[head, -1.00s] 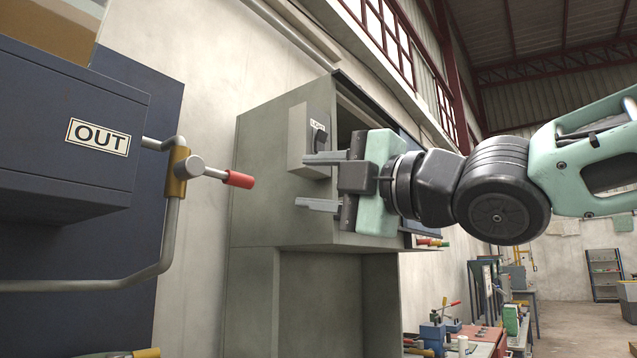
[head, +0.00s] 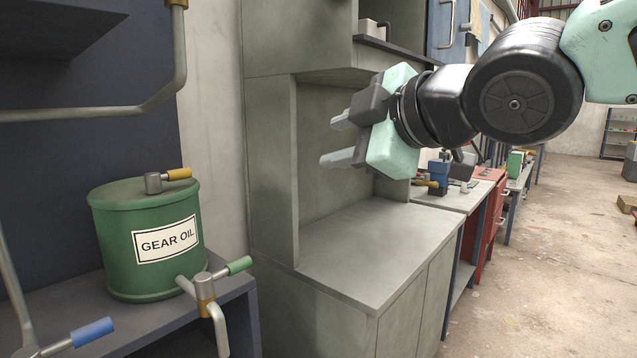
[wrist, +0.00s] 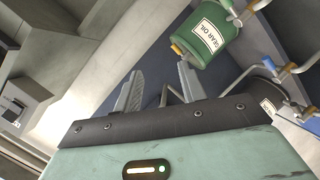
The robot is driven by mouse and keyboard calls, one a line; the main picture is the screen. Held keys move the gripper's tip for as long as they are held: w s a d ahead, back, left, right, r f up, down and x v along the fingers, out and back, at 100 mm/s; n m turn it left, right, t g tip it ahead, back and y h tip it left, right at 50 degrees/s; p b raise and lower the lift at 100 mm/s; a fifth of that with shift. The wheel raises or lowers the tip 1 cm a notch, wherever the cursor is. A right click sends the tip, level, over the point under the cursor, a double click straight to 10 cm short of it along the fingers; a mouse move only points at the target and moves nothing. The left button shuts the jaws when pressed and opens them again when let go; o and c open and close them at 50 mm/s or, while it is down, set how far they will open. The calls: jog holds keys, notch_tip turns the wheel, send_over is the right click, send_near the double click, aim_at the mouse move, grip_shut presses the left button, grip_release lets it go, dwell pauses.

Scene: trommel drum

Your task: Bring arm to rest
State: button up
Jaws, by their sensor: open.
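My gripper (head: 341,140) is in the upper middle of the head view, its two grey fingers pointing left and apart, with nothing between them. It is in front of the open recess of a grey cabinet (head: 272,170) and above the cabinet's counter. My arm reaches in from the upper right. In the wrist view, my gripper (wrist: 160,85) shows its two fingers spread, with a green drum beyond them. I see no contact between the fingers and anything.
A green gear oil drum (head: 150,262) stands on a dark shelf at left, with a green-handled valve (head: 205,287) by it and a blue-handled lever (head: 80,335) below. The cabinet counter (head: 385,250) is bare. A workbench (head: 455,195) stands behind; open floor lies at right.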

jog(key=s+d+f+m+g+h, duration=0.1)
jog(key=s+f+m+g+h, duration=0.1)
jog(key=f, duration=0.4)
jog(key=s+d+f+m+g+h, duration=0.1)
jog(key=s+d+f+m, duration=0.1)
jog(key=f, duration=0.5)
jog(key=s+d+f+m+g+h, duration=0.2)
jog(key=s+d+f+m+g, duration=0.1)
jog(key=s+f, duration=0.5)
jog(key=s+d+f+m+g+h, duration=0.3)
jog(key=s+d+f+m+g, duration=0.1)
jog(key=s+f, duration=0.4)
jog(key=shift+s+d+m+g, duration=0.3)
jog(key=shift+s+d+g, duration=0.2)
jog(key=shift+g, duration=0.3)
jog(key=shift+f, duration=0.1)
